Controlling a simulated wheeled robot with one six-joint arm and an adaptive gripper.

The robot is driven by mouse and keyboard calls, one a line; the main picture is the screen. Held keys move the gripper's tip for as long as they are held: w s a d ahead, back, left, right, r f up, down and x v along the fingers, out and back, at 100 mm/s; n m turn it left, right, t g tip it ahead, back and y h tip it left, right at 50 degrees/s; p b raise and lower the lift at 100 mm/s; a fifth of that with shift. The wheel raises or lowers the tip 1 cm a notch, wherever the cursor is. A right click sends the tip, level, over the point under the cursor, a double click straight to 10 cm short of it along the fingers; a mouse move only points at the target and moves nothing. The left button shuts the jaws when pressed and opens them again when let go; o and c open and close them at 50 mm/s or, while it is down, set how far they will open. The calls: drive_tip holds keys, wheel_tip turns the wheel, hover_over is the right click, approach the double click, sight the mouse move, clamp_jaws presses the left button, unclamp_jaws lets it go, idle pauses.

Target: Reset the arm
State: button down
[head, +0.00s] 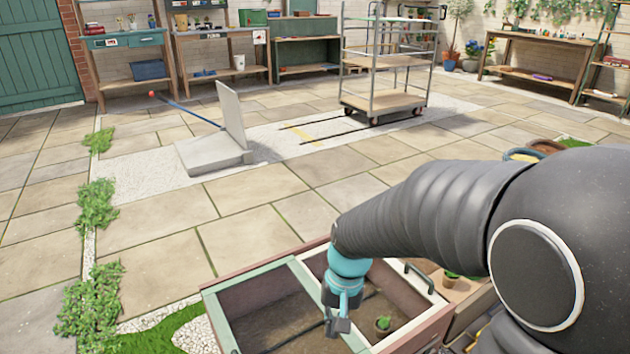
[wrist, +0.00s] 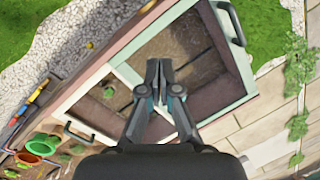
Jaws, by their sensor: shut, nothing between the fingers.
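My gripper (head: 338,322) hangs from the arm at the lower middle of the head view, above a wooden planter box (head: 262,272). In the wrist view my gripper (wrist: 158,66) points down over the same box, with its fingers together and nothing between them. The box has a pale green and red-brown rim and a divider between two compartments. The larger compartment holds dark soil and looks otherwise empty. A small potted plant (head: 383,324) stands in the smaller compartment, to the right of my gripper. The arm hides part of the box.
A grey cart (head: 385,100) stands on the paving behind. A pale open-lidded slab (head: 215,152) lies on the gravel strip at left. Workbenches (head: 125,42) line the back wall. In the wrist view, orange and green pots (wrist: 42,144) sit at lower left. The middle paving is clear.

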drive_tip(key=s+d+r+t, duration=0.3)
drive_tip(key=s+d+r, duration=0.2)
drive_tip(key=r, duration=0.3)
drive_tip(key=s+d+r+t+h+p, duration=0.1)
drive_tip(key=s+d+r+t, duration=0.2)
drive_tip(key=s+d+r, duration=0.2)
wheel_tip(320, 180, up, 4)
drive_tip(key=shift+s+d+f+n+t+h, duration=0.2)
drive_tip(key=shift+s+d+n+t+h, duration=0.15)
drive_tip(key=shift+d, duration=0.75)
